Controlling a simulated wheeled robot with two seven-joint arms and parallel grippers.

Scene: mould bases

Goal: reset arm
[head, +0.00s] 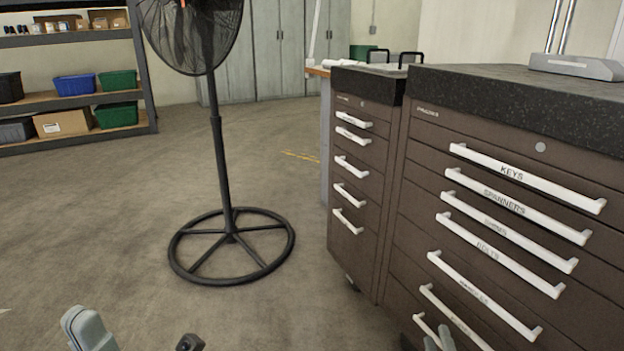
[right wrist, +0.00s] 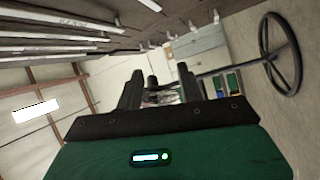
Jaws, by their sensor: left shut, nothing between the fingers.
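My left gripper (head: 190,343) shows only as a small dark tip at the bottom edge of the head view, with a grey part of my arm to its left. It is low over the floor, apart from the fan and the cabinets. My right gripper (right wrist: 160,88) shows in the right wrist view with its two dark fingers apart and no held object visible between them. In the head view, grey parts at the bottom edge in front of the drawers seem to be my right gripper (head: 438,339); most of it is cut off.
A large brown drawer cabinet (head: 425,160) with white labelled handles stands close at right, a narrower cabinet (head: 345,240) beside it. A black pedestal fan (head: 222,170) stands left of them. Shelves (head: 70,102) with bins stand far left. The floor at left is clear.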

